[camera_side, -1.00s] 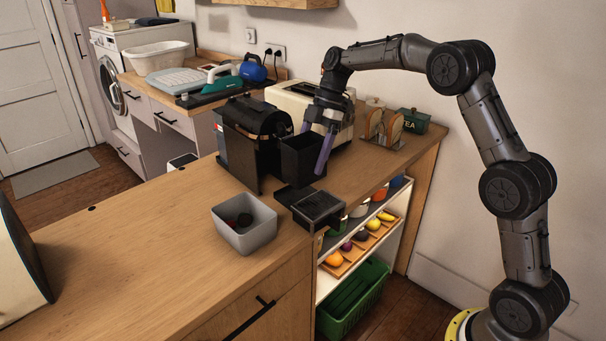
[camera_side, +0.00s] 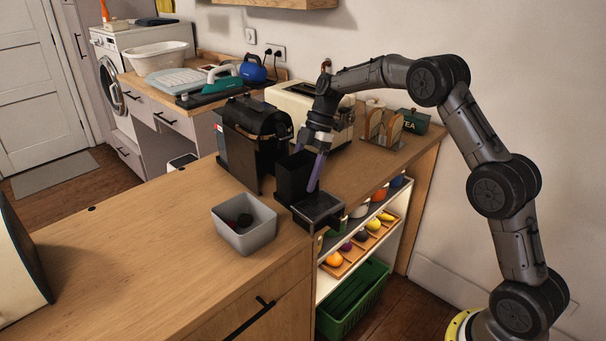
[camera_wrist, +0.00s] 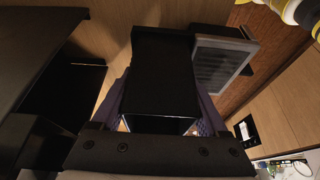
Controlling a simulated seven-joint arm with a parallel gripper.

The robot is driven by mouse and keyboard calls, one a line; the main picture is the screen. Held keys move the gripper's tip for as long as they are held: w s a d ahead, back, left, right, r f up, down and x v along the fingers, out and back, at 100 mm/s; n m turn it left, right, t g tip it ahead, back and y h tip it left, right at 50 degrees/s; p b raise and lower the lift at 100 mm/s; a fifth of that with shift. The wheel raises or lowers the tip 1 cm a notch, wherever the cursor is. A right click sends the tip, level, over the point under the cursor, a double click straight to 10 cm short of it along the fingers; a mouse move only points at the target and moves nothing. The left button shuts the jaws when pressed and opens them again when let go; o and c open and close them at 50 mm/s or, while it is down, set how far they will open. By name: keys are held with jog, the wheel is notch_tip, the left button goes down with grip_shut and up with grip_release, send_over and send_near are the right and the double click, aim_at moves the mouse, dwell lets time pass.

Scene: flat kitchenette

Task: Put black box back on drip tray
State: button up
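The black box (camera_side: 290,180) is an upright, open-topped container in front of the black coffee machine (camera_side: 252,140). It is at the rear part of the drip tray (camera_side: 326,206), beside the slotted grate. I cannot tell whether its bottom rests fully on the tray. My gripper (camera_side: 309,172) reaches down from above with its purple fingers at the box's sides and appears shut on it. In the wrist view the box (camera_wrist: 162,75) fills the space between the fingers (camera_wrist: 165,112), and the drip tray's grate (camera_wrist: 220,62) lies to its right. The box's underside is hidden.
A grey bin (camera_side: 244,228) with dark items stands on the counter left of the tray. A cream toaster (camera_side: 300,105) is behind, and a toast rack (camera_side: 382,128) stands to the right. An open shelf is below the counter edge.

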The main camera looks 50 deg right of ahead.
jog(key=o, duration=0.3)
jog(key=shift+o, duration=0.2)
jog(key=shift+r, duration=0.1)
jog(key=v, duration=1.1)
jog(key=s+a+r+m+t+h, duration=0.1)
jog(key=s+a+r+m+h, duration=0.1)
jog(key=s+a+r+m, duration=0.4)
jog(key=s+a+r+m+t+h, duration=0.1)
jog(key=s+r+m, duration=0.15)
jog(key=s, duration=0.95)
jog(key=s+a+f+m+t, duration=0.1)
jog(key=s+f+m, duration=0.3)
jog(key=s, duration=0.4)
jog(key=s+a+f+m+t+h, duration=0.1)
jog(key=s+f+m, duration=0.3)
jog(key=s, duration=0.5)
jog(key=shift+s+f+t+h, duration=0.2)
jog(key=shift+f+t+h, duration=0.1)
jog(key=shift+f+t, duration=0.25)
jog(key=shift+m, duration=0.25)
